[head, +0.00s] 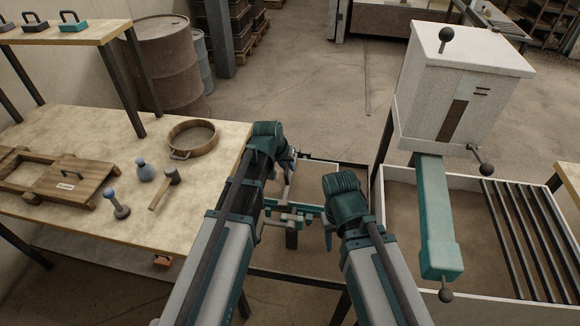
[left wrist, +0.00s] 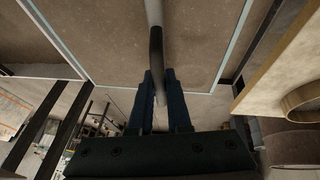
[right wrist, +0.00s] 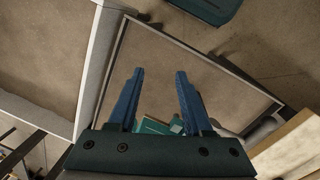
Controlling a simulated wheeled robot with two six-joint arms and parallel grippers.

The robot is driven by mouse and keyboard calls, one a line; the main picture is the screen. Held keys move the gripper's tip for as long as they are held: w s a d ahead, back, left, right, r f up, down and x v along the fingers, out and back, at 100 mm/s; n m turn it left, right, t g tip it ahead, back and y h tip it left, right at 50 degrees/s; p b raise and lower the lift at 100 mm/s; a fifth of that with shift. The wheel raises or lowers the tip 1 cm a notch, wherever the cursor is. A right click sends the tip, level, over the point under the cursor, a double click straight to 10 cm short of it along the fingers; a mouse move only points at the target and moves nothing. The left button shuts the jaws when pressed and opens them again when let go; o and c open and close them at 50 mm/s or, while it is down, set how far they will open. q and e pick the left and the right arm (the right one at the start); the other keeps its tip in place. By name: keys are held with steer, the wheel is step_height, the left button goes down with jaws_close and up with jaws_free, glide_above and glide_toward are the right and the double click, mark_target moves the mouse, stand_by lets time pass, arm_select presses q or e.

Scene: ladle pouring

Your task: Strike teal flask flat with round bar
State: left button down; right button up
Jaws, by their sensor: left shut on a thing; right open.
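A sand surface with a thin pale teal rim (left wrist: 232,50) fills the middle of the left wrist view. It looks like the teal flask, but my arms hide most of it in the head view. My left gripper (left wrist: 160,82) is shut on the round bar (left wrist: 154,45), grey with a dark part near the fingers. The bar extends from the fingers over the sand; whether it touches is unclear. My right gripper (right wrist: 160,80) is open and empty above a framed sand surface. In the head view, my left gripper (head: 288,170) is left of my right gripper (head: 328,240).
The bench (head: 75,125) at left carries a round sieve (head: 193,138), a mallet (head: 166,188), a wooden pattern board (head: 70,188) and blue-grey tools. A white machine (head: 460,90) with a teal arm (head: 436,215) stands at right above a pale bin with dark bars (head: 525,235).

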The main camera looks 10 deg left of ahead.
arm_select(q)
steer(key=shift+a, duration=1.5)
steer(key=shift+d+y, duration=0.4)
steer(key=shift+y, duration=0.3)
steer(key=shift+a, duration=0.1)
steer(key=shift+w+a+f, duration=0.1)
steer(key=shift+a, duration=1.7)
steer(key=shift+d+m+y, duration=0.3)
steer(key=shift+d+y, duration=0.1)
steer(key=shift+y, duration=0.2)
steer(key=shift+a, duration=0.1)
steer(key=shift+a, duration=1.8)
